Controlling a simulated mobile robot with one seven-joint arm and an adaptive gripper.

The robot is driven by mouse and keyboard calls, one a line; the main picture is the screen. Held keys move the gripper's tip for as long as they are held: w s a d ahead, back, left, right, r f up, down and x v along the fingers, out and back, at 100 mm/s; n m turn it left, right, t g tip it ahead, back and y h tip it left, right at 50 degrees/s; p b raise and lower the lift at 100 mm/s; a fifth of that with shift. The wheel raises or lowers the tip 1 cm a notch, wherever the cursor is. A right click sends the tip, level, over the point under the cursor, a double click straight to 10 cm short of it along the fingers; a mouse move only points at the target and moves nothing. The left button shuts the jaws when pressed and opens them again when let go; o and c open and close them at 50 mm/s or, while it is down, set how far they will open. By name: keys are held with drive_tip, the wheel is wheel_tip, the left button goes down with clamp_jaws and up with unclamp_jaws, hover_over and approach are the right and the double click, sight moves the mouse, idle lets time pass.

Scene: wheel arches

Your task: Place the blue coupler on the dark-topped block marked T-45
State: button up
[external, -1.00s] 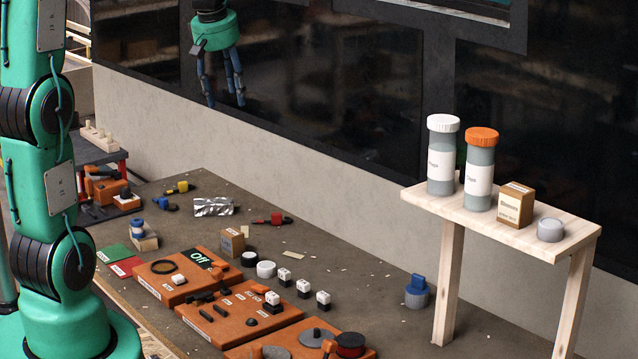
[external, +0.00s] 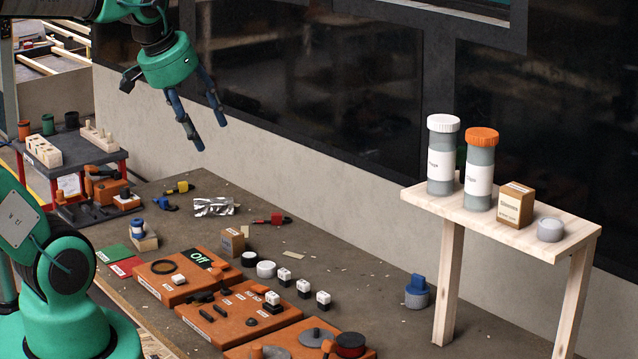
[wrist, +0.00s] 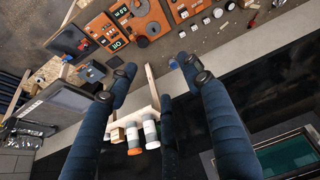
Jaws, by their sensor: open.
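My gripper (external: 209,134) is open and empty, high above the back left of the bench. Its fingers (wrist: 158,78) are spread wide in the wrist view. A small blue and black connector (external: 165,205), likely the blue coupler, lies at the back left of the bench, below my gripper and apart from it. A yellow connector (external: 180,187) lies beside it, and a red one (external: 272,219) lies farther right. Small black-and-white blocks (external: 303,288) stand right of the orange boards. Their markings are too small to read, so I cannot tell which block is T-45.
Orange boards (external: 175,289) with loose parts line the bench's front. A silver packet (external: 214,206) and cardboard box (external: 232,242) stand near the middle. A wooden shelf (external: 410,196) with bottles rises at right.

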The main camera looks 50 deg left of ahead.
drive_tip(key=s+d+m, duration=0.1)
drive_tip(key=s+f, duration=0.1)
drive_tip(key=s, duration=0.1)
drive_tip(key=s+d+f+m, duration=0.1)
drive_tip(key=shift+s+d+m, duration=0.3)
drive_tip(key=shift+s, duration=0.1)
drive_tip(key=shift+f, duration=0.1)
wheel_tip(320, 180, down, 9)
drive_tip(key=b, duration=0.9)
drive_tip(key=shift+o, duration=0.5)
idle(0.9)
